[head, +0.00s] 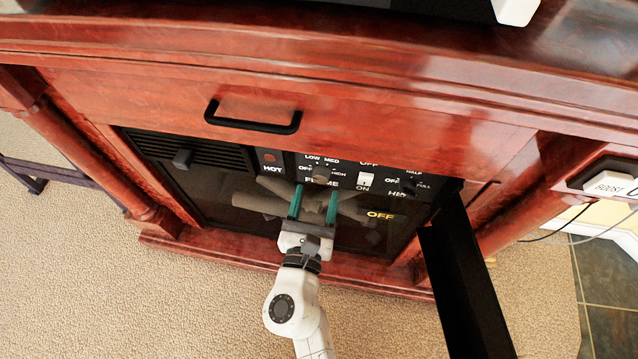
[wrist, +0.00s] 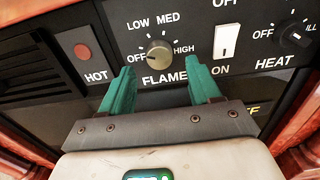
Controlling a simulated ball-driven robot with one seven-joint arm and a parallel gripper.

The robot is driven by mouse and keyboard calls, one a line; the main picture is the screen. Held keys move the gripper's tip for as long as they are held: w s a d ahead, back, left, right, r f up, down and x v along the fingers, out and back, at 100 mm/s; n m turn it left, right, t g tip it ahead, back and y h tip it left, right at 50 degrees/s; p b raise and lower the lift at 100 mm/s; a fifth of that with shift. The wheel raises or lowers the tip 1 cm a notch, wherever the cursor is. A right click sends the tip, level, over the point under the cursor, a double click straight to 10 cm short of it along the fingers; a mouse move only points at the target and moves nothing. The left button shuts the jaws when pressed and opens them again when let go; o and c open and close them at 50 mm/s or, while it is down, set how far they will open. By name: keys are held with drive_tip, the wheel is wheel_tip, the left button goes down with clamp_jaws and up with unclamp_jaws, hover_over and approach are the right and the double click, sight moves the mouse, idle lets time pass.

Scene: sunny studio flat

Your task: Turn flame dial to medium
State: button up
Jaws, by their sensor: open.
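The flame dial (wrist: 159,53) is a small round grey knob on the black control panel, with OFF, LOW, MED and HIGH printed around it and FLAME below. I cannot tell for sure where its pointer stands. It also shows small in the head view (head: 321,175). My gripper (head: 316,190) is open, its two green fingers reaching toward the panel. In the wrist view my gripper (wrist: 160,70) has one finger to the lower left and one to the lower right of the dial. The dial is not between closed jaws, and nothing is held.
A white rocker switch (wrist: 227,41) and a black heat dial (wrist: 293,31) sit right of the flame dial. A red HOT light (wrist: 82,52) is left. A black door (head: 465,270) hangs open at the right. A drawer with a black handle (head: 252,124) is above.

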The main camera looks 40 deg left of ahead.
sight(320, 181)
drive_tip(key=shift+x, duration=1.8)
drive_tip(key=shift+c, duration=0.3)
drive_tip(key=c, duration=1)
